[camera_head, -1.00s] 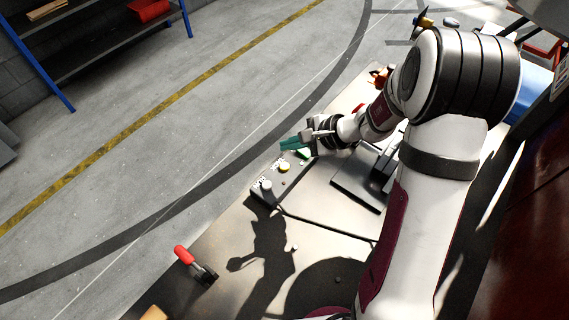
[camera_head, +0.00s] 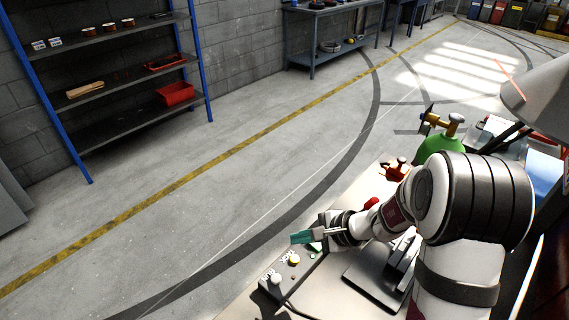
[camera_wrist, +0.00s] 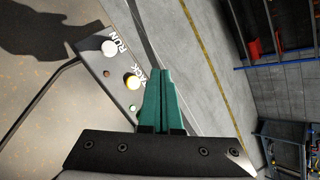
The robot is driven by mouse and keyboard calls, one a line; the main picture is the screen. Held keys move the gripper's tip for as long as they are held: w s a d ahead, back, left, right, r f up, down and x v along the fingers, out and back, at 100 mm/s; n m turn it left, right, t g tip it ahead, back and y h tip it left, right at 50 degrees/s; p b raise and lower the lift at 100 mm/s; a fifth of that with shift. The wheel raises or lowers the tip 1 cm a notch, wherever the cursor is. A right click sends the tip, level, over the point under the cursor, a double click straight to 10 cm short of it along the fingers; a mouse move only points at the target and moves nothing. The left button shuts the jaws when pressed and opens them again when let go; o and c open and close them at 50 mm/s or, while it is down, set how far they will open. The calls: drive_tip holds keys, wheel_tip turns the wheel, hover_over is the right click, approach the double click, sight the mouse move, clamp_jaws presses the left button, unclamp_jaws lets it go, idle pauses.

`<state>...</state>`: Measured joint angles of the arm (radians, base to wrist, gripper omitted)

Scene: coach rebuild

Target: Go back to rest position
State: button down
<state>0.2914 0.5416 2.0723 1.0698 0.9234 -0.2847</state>
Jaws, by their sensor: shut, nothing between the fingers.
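My gripper (camera_head: 302,237) has teal fingers and hangs over the front part of the workbench, near a control panel (camera_head: 262,287). In the wrist view my gripper (camera_wrist: 163,74) shows its two teal fingers pressed together with nothing between them. The fingers look apart from the knobs. My arm hides part of the bench.
A green cylinder with a brass valve (camera_head: 440,146) stands beyond my arm. A red object (camera_head: 396,170) lies on the bench near it. A dark plate (camera_head: 372,285) is under my forearm. Shelving (camera_head: 120,75) stands at the back left. The floor (camera_head: 215,200) beside the bench is open.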

drive_tip(key=s+a+r+n+g, duration=0.2)
drive_tip(key=s+a+r+n, duration=0.25)
drive_tip(key=s+r, duration=0.3)
drive_tip(key=s+d+r+n+g+h, duration=0.1)
drive_tip(key=s+d+n+h, duration=0.1)
drive_tip(key=s, duration=0.9)
drive_tip(key=s+d+r+n+g+h, duration=0.1)
drive_tip(key=s+d+n+g+h, duration=0.1)
drive_tip(key=s, duration=0.8)
drive_tip(key=shift+s+d+r+n+h, duration=0.25)
drive_tip(key=shift+s+d+n+h, duration=0.1)
drive_tip(key=shift+n+h, duration=0.55)
